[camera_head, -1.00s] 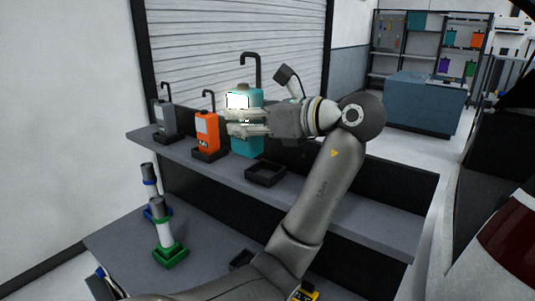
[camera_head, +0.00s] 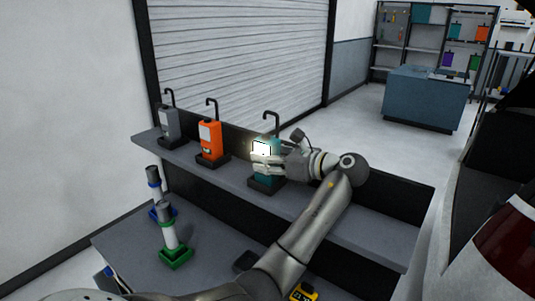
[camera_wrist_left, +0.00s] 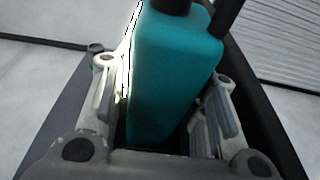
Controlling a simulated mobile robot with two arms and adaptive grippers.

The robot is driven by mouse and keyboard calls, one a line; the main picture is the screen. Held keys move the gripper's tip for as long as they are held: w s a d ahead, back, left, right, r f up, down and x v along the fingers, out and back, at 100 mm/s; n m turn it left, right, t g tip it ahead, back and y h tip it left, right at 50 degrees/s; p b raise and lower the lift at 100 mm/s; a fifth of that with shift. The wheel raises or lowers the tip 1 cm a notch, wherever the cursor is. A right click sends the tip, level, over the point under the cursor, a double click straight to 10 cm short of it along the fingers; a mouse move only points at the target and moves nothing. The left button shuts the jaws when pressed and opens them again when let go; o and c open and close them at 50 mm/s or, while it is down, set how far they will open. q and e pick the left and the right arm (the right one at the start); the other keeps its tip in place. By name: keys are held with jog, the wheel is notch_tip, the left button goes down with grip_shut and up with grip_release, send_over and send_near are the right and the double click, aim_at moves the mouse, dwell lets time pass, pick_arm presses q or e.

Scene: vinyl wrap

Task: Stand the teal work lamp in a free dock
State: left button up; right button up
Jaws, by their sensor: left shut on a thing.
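The teal work lamp (camera_head: 273,171) stands upright at the right of the upper shelf, its lit panel facing left and its black hook on top. Its lower end is at the black square dock (camera_head: 262,187) and looks inside the rim; I cannot tell whether it rests on the bottom. My left gripper (camera_head: 264,158) is shut around the lamp's body. In the left wrist view the teal lamp (camera_wrist_left: 175,75) fills the space between the fingers, with its foot hidden. My right gripper is not in view.
An orange lamp (camera_head: 210,138) and a grey lamp (camera_head: 169,124) stand in docks to the left on the upper shelf (camera_head: 330,220). The shelf's right end is clear.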

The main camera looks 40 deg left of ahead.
pick_arm(q)
jog(key=shift+f, duration=0.1)
jog(key=o, duration=1.2)
jog(key=shift+s, duration=0.1)
jog(key=shift+o, duration=0.2)
jog(key=b+v, duration=0.4)
jog(key=v, duration=0.8)
